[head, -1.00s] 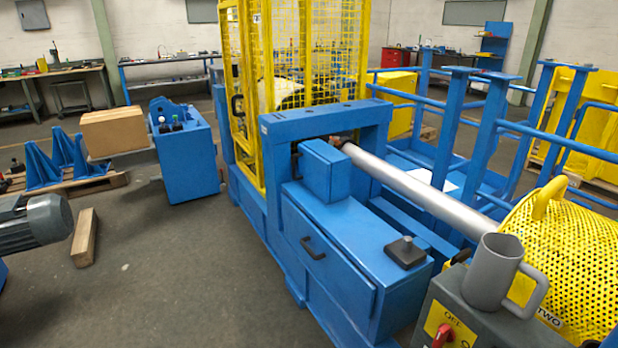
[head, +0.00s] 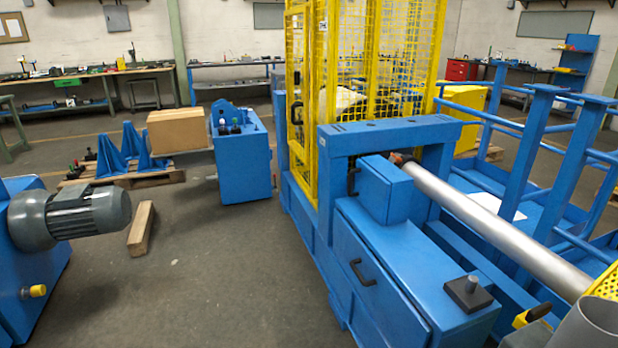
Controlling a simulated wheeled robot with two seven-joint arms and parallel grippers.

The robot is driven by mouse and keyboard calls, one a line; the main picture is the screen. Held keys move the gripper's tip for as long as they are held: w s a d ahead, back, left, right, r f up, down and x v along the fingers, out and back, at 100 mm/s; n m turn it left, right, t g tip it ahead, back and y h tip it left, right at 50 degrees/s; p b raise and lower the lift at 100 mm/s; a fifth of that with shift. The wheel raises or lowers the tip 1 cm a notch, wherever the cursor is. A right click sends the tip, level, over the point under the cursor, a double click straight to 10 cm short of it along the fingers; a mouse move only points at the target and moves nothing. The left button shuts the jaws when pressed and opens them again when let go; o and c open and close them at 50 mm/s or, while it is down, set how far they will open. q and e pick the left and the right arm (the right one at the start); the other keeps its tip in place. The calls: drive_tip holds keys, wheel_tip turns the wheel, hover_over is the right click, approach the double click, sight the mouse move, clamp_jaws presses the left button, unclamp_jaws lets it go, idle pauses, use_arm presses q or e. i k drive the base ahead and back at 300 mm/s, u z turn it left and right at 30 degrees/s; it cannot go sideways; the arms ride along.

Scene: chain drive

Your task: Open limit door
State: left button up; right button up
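A yellow mesh guard (head: 372,70) stands on the blue machine frame. Its left side has a yellow-framed mesh panel (head: 301,105) with a dark handle (head: 296,113), which looks closed; I cannot tell if this is the limit door. A blue front panel (head: 372,272) with a black handle (head: 362,272) is on the machine's near left side and looks shut. Neither of my grippers shows in the head view.
A silver shaft (head: 490,225) runs from the blue machine (head: 395,130) toward the lower right. A grey motor (head: 75,214) sits at left. A wooden beam (head: 141,228) lies on the floor. Open floor (head: 225,270) lies between the motor and the machine.

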sight(372, 191)
drive_tip(key=u, duration=0.95)
drive_tip(key=i, duration=1.8)
drive_tip(key=z, duration=0.6)
drive_tip(key=i, duration=1.3)
drive_tip(key=z, duration=1.1)
